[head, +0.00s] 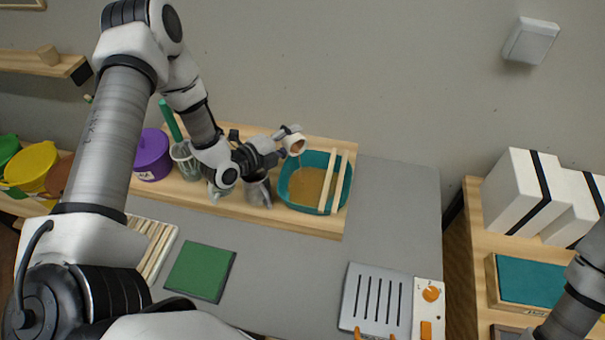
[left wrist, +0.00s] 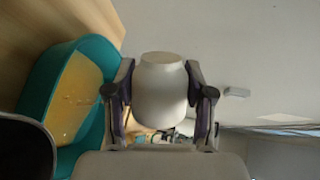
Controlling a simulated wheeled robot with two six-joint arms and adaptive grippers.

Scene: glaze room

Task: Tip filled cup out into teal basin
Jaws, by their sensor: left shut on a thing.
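The cup (head: 297,146) is small and pale, with a tan-looking opening in the head view. My left gripper (head: 288,140) is shut on it and holds it above the back left rim of the teal basin (head: 347,190), tilted over on its side. In the left wrist view, the cup (left wrist: 160,95) sits between both fingers, and the teal basin (left wrist: 100,50) is to its left. The basin holds orange-brown liquid (head: 308,187) with small pale marks on its surface in the wrist view. I cannot tell how much is in the cup. My right gripper is out of view.
Two wooden sticks (head: 338,180) lie across the basin's right side. A grey pitcher (head: 259,190), a glass jar (head: 186,160) and a purple pot (head: 152,155) stand to the left. A green mat (head: 200,270) and slotted panel (head: 376,300) lie in front.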

